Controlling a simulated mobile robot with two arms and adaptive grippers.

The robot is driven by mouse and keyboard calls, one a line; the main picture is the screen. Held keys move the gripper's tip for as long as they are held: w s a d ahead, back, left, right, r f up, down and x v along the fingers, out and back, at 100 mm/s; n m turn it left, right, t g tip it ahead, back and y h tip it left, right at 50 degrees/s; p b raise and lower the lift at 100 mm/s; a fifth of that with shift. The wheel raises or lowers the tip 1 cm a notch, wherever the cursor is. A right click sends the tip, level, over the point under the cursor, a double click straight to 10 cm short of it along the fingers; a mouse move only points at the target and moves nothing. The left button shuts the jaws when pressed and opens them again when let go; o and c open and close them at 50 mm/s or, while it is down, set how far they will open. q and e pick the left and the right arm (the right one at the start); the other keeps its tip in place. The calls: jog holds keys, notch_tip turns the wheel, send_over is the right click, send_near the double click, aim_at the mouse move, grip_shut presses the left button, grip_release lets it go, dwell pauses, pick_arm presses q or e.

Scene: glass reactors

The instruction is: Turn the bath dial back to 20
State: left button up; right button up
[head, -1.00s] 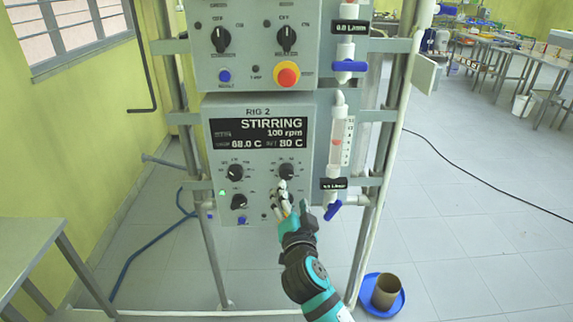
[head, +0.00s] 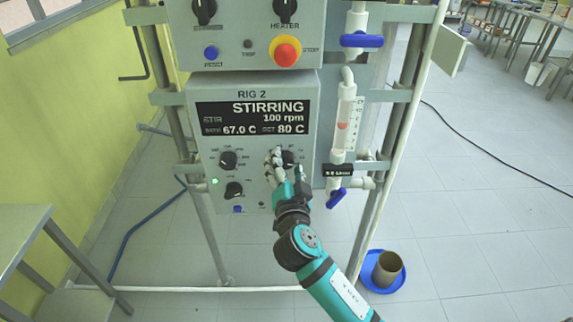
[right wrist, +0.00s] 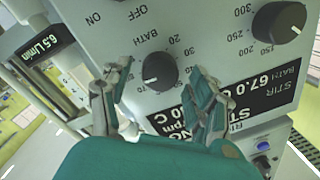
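In the head view the bath dial (head: 289,157) is partly hidden by my fingers. My right gripper (head: 286,165) is in front of it; in the right wrist view its fingers (right wrist: 158,78) are open, one on each side of the knob. I cannot tell whether they touch it. The display (head: 254,118) reads STIRRING, 100 rpm, bath 67.0 C, set 80 C. My left gripper is not in view.
The stir dial (right wrist: 279,21) is beside the bath dial. A lower-left knob (head: 234,190) and blue button (head: 239,209) are below. A red stop button (head: 287,51) is above. A flow tube with a blue valve handle (head: 336,198) stands to the right.

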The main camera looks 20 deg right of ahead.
jog(key=c, duration=1.1)
